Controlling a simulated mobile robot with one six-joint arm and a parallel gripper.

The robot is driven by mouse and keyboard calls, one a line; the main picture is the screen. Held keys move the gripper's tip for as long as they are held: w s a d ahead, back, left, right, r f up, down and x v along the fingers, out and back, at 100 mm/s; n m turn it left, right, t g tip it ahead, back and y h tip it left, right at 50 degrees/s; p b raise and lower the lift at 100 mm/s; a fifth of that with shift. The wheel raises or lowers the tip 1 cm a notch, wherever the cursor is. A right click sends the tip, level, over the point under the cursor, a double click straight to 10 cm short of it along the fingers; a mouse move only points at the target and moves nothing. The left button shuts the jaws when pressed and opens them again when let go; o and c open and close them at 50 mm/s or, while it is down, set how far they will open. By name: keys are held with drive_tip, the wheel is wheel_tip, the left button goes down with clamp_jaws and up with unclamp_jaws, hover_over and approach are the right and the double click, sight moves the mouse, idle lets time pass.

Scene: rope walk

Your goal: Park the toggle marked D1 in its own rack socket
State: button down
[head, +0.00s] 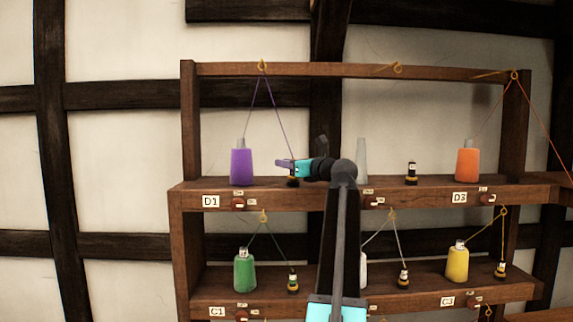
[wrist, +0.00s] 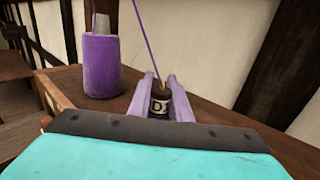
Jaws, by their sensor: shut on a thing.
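The toggle (wrist: 160,103) is a small dark peg with a pale band on which a "D" and part of another mark show. My gripper (wrist: 162,88) is shut on it, with lilac fingers on both sides. In the head view my gripper (head: 284,166) is just above the upper shelf, right of the purple weight (head: 241,167), and a dark base (head: 293,182) shows under the fingers. A purple cord (head: 252,106) runs from the weight up over a yellow eye (head: 262,66) and down to the toggle. I cannot tell whether the toggle is seated in a socket.
The D1 label (head: 211,201) is on the upper shelf edge at left. A grey weight (head: 361,160), another toggle (head: 411,174) and an orange weight (head: 467,164) stand to the right. Below are green (head: 244,272) and yellow (head: 457,265) weights with cords. My arm blocks the rack's middle.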

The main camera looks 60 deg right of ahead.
drive_tip(key=shift+f, duration=0.45)
drive_tip(key=c, duration=1.9)
unclamp_jaws()
drive_tip(key=shift+v, duration=5.5)
